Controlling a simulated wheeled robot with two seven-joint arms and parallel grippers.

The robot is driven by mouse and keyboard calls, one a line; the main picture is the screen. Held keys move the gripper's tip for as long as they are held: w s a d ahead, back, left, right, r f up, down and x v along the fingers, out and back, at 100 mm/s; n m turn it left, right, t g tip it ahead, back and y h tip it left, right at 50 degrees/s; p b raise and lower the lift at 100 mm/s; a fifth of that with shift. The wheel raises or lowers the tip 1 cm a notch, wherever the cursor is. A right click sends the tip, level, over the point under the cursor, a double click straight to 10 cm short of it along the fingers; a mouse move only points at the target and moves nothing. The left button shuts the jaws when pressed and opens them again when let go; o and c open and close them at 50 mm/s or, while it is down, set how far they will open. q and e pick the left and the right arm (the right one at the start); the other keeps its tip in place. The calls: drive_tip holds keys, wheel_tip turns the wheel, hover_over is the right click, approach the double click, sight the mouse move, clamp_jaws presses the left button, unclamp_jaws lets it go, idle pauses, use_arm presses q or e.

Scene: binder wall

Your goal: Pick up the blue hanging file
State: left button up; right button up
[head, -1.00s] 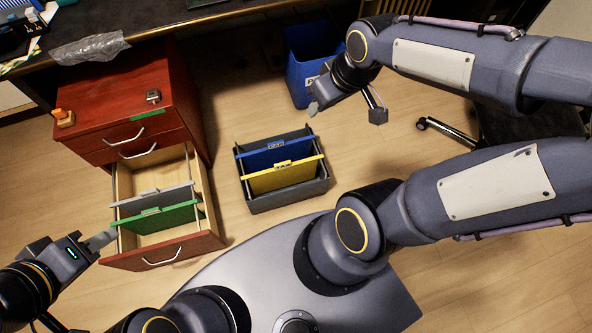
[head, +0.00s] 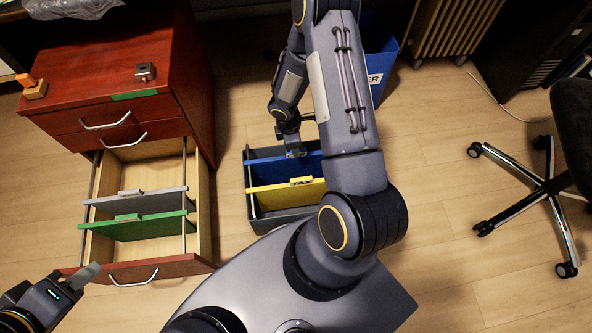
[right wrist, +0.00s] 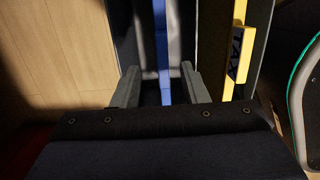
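The blue hanging file (head: 262,171) hangs in the dark grey file box (head: 250,215) on the floor, behind the yellow file (head: 284,195). My right gripper (head: 284,147) is above the blue file's top edge, and its arm hides part of the box. In the right wrist view its two fingers (right wrist: 158,90) stand apart, with the blue file's edge (right wrist: 163,60) running between them. The yellow file (right wrist: 235,75) is right of the fingers there. My left gripper (head: 85,275) is at the lower left, near the open drawer's front; its finger gap is not clear.
The red-brown cabinet (head: 110,120) has an open drawer (head: 135,270) holding a grey file (head: 140,201) and a green file (head: 135,226). A blue bin (head: 378,60) stands behind my right arm. A wheeled chair (head: 545,185) is at right. Floor between is clear.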

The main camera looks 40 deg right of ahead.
drive_tip(key=f+b, duration=0.1)
drive_tip(key=f, duration=0.1)
drive_tip(key=f+b, duration=0.1)
drive_tip(key=f, duration=0.1)
drive_tip(key=f+b, duration=0.1)
drive_tip(key=f, duration=0.2)
drive_tip(key=shift+s+d, duration=0.25)
drive_tip(key=shift+s, duration=0.1)
drive_tip(key=shift+c, duration=0.4)
clamp_jaws()
